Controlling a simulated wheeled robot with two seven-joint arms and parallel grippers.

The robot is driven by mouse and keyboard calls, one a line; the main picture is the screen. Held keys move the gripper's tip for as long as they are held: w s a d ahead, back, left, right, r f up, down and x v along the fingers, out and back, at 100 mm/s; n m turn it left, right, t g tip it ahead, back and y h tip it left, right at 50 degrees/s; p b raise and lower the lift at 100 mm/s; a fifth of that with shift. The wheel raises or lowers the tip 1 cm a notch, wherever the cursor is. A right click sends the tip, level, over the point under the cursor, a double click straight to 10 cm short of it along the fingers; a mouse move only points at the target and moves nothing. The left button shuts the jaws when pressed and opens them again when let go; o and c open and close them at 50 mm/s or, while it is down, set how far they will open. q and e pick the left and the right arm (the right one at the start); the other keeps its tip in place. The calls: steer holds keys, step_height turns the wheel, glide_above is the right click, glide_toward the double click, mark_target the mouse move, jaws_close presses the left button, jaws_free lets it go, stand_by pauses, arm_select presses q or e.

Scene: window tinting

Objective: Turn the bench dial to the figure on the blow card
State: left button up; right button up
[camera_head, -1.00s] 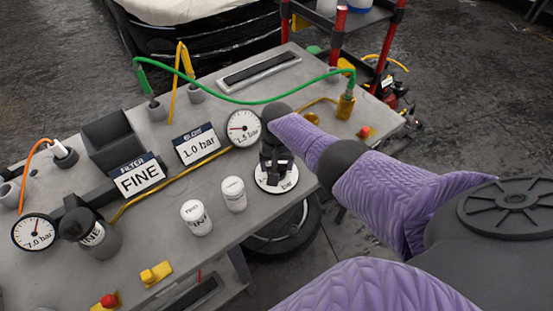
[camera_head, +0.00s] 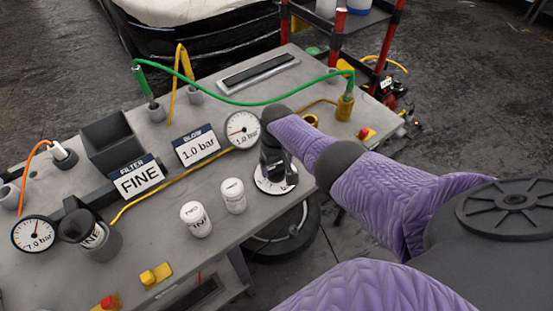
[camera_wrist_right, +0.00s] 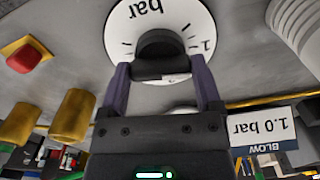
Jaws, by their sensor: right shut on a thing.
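The blow card (camera_head: 197,147) stands on the bench and reads 1.0 bar. It shows upside down in the right wrist view (camera_wrist_right: 262,128). The round gauge (camera_head: 242,130) beside it reads 1.0 bar. The bench dial (camera_head: 264,186) is a white disc marked bar near the bench's front edge, partly covered by my right gripper (camera_head: 272,170). In the right wrist view, my right gripper (camera_wrist_right: 158,72) is shut on the dial's black knob (camera_wrist_right: 160,46), one finger on each side. My left gripper is not in view.
The grey bench (camera_head: 165,240) also holds two white canisters (camera_head: 196,219), a FINE filter card (camera_head: 138,178) and a gauge reading 7.0 bar (camera_head: 35,233). A green hose (camera_head: 250,101) arches behind the dial. A red button (camera_head: 366,133) sits to the right.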

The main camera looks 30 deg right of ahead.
mark_target(276, 167)
steer(key=o, duration=1)
steer(key=shift+o, duration=0.2)
step_height(276, 167, up, 10)
steer(key=p, duration=0.6)
